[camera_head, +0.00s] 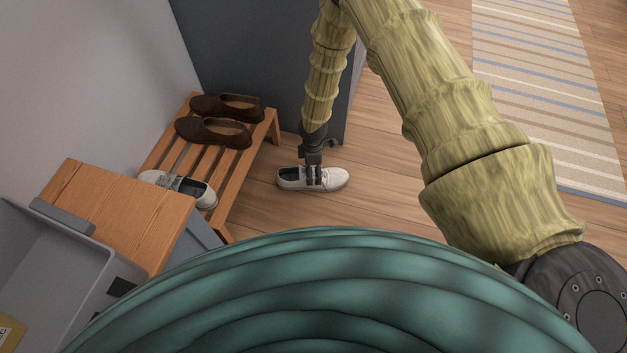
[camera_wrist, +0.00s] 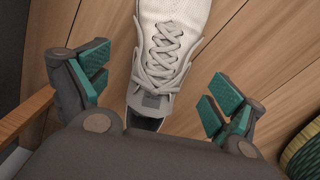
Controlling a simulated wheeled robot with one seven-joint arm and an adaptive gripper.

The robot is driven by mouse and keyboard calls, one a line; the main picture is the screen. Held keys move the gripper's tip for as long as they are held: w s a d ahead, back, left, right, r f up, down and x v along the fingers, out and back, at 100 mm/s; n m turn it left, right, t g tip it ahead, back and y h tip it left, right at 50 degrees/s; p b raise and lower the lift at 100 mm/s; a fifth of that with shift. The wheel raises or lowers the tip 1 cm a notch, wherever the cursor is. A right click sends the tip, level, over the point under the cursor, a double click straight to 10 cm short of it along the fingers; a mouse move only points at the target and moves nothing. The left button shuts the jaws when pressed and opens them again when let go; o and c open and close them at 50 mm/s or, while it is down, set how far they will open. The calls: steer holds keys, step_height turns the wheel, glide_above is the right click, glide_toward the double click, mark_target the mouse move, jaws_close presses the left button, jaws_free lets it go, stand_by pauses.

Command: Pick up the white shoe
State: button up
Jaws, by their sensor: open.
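A white shoe (camera_head: 328,179) with laces lies on the wooden floor, to the right of the slatted shoe rack, its toe pointing right in the head view. My gripper (camera_head: 313,178) is over the middle of this shoe, pointing down. In the wrist view the shoe (camera_wrist: 165,50) shows its laces and part of its dark opening, between and beyond the fingers. The gripper (camera_wrist: 155,90) is open, with green pads on both sides, apart from the shoe in that view. The shoe's heel end is partly hidden by the gripper body.
A wooden shoe rack (camera_head: 222,162) holds a pair of brown shoes (camera_head: 213,132) and another white shoe (camera_head: 183,187). A wood-topped cabinet (camera_head: 120,212) and a grey bin (camera_head: 50,262) stand at left. A dark panel (camera_head: 255,60) stands behind. Floor at right is clear up to a striped rug (camera_head: 550,90).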

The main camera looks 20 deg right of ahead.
steer(key=shift+d+f+b, duration=0.1)
steer(key=shift+f+b, duration=1.5)
steer(key=shift+f, duration=1.4)
steer(key=shift+c, duration=0.2)
steer(key=c, duration=1.3)
